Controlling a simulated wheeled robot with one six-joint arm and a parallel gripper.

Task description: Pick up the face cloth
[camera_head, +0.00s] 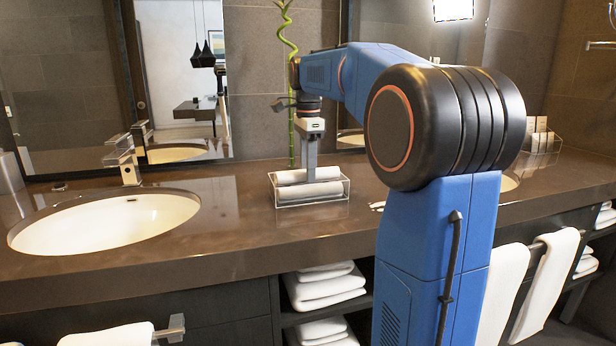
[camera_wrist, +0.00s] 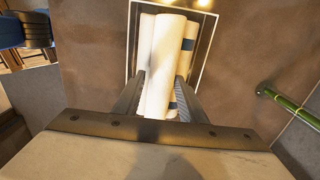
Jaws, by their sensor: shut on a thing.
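Rolled white face cloths lie in a clear tray (camera_head: 333,191) on the brown counter, between the two basins. My gripper (camera_head: 310,166) points straight down into the tray. In the wrist view its two fingers (camera_wrist: 162,92) stand on either side of a white rolled face cloth (camera_wrist: 162,62) and are shut on it.
A green bamboo stem (camera_head: 290,90) stands right behind the tray. A left basin (camera_head: 105,222) with a tap (camera_head: 124,160) is to the left. A clear box (camera_head: 541,143) stands at the far right. The counter just left of the tray is clear.

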